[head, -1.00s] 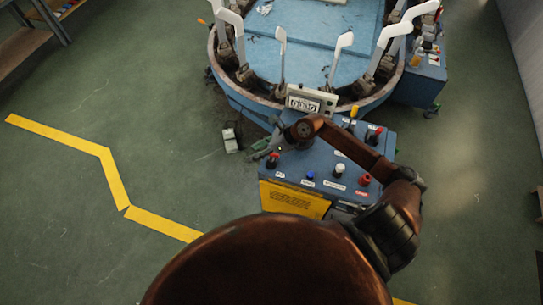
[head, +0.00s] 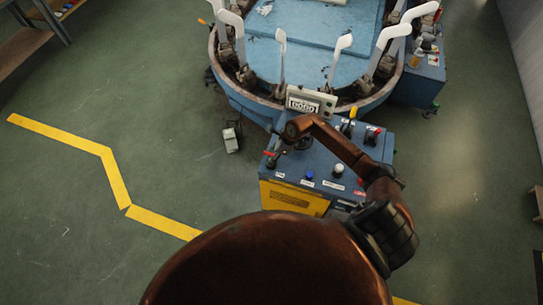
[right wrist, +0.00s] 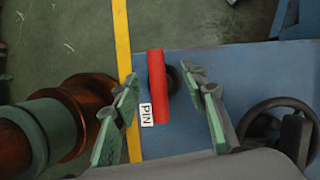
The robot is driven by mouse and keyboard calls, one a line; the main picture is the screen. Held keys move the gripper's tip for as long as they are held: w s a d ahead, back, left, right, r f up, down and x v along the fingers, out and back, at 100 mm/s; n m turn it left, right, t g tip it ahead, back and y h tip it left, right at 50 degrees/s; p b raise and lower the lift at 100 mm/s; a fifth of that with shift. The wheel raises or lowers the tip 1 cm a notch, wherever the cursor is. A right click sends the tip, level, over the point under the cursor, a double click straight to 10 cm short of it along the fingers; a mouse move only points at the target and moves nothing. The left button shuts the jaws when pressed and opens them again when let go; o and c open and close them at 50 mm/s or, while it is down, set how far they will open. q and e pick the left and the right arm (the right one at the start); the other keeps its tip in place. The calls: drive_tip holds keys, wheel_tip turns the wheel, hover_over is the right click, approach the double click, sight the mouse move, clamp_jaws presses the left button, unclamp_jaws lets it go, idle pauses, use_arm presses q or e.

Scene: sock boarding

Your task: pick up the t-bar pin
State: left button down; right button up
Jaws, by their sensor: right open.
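The T-bar pin shows in the right wrist view as a red bar (right wrist: 158,88) with a dark round part behind it, beside a white label reading PIN (right wrist: 146,114). In the head view a small red bar (head: 270,153) shows at the left edge of the blue panel. My right gripper (right wrist: 161,77) is open, with one green-padded finger on each side of the red bar. I cannot tell how far above the bar the fingers are. In the head view my wrist mostly hides this gripper. My left gripper is not in view.
The blue control panel (head: 318,165) carries several knobs and labels. A dark handwheel (right wrist: 276,122) is right of the right finger in the wrist view. The round machine (head: 310,70) with white upright boards stands behind. Green floor (head: 170,140) at left is mostly clear.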

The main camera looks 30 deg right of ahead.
drive_tip(key=shift+c, duration=0.3)
clamp_jaws()
idle(0.3)
